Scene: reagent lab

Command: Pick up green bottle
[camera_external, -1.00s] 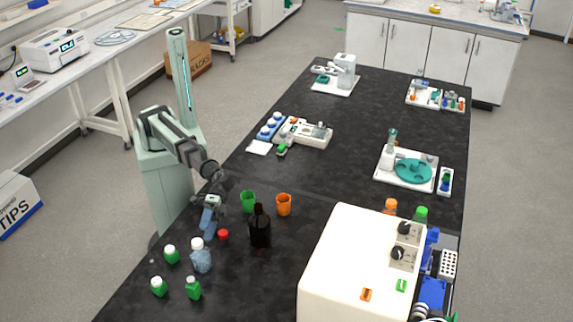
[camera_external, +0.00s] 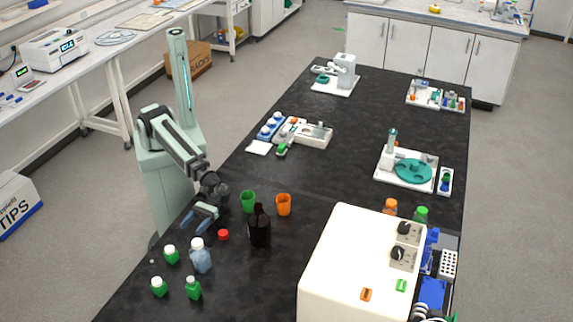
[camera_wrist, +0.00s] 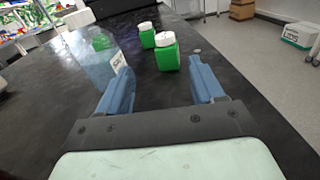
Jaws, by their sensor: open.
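Several small green bottles with white caps stand upright on the black bench. In the external view one (camera_external: 171,255) is nearest my gripper, one (camera_external: 159,287) is at the lower left, and one (camera_external: 194,289) is to its right. My gripper (camera_external: 200,220) is open and empty, above the bench behind them. In the wrist view my gripper (camera_wrist: 158,88) shows two blue fingers spread apart. A green bottle (camera_wrist: 167,54) stands ahead between the finger directions, with another (camera_wrist: 147,36) behind it. A third green shape shows blurred through a clear bottle.
A clear bluish bottle (camera_external: 201,258) stands close beside the green bottles; it also shows at the left finger in the wrist view (camera_wrist: 98,58). A red cap (camera_external: 223,235), dark brown bottle (camera_external: 260,228), green cup (camera_external: 248,201) and orange cup (camera_external: 284,204) stand to the right.

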